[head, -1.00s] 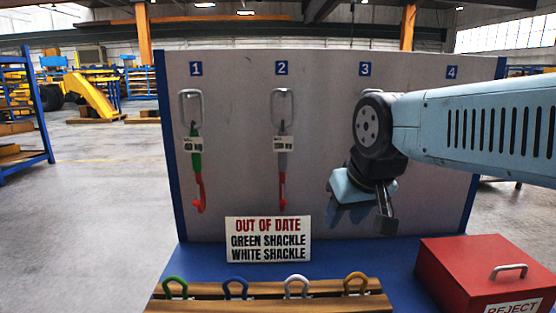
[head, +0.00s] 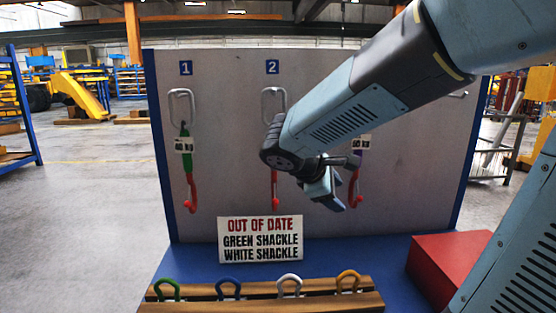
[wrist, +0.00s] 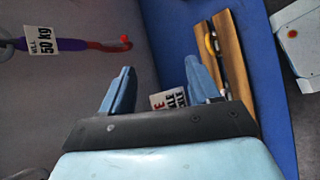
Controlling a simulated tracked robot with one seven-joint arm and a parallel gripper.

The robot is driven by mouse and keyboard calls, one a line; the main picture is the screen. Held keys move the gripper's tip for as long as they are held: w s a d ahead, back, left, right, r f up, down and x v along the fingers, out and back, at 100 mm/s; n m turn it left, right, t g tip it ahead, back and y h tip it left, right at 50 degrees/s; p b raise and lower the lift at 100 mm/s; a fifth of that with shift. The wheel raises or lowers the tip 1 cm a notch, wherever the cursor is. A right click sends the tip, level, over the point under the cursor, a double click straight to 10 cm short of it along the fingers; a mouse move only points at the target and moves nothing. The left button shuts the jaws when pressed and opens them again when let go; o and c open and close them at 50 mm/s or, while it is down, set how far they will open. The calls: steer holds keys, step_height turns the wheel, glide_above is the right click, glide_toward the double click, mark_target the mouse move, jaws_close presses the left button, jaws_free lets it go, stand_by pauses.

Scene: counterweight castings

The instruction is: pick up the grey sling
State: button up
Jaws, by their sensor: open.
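The grey sling hangs at place 2 on the upright grey board. In the head view my arm covers its grey length and tag; only its red lower hook (head: 274,190) shows below the arm, with part of the ring at place 2 above. My gripper (head: 338,180) is open and empty, in front of the board, right of the grey sling and close to the purple sling (head: 355,180). The wrist view shows both of my gripper's fingers (wrist: 160,88) apart with nothing between them. The purple sling (wrist: 75,44), tagged 50 kg, lies beyond them to the left.
A green sling (head: 186,150) hangs at place 1. The out-of-date sign (head: 260,240) names green and white shackles. Below it, a wooden rack (head: 260,306) holds green, blue, white and yellow shackles. A red box (head: 445,255) stands right on the blue base.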

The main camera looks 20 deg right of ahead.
steer(key=w+a+n+t+h, duration=0.1)
steer(key=w+a+n+t, duration=0.4)
steer(key=w+a+n, duration=0.3)
steer(key=w+a+n+t+h, duration=0.2)
steer(key=w+a+n+t, duration=0.5)
steer(key=w, duration=0.4)
steer(key=n+g, duration=0.1)
glide_above(274, 173)
steer(key=x, duration=0.3)
steer(key=shift+a+r, duration=0.15)
steer(key=shift+r, duration=0.2)
jaws_close()
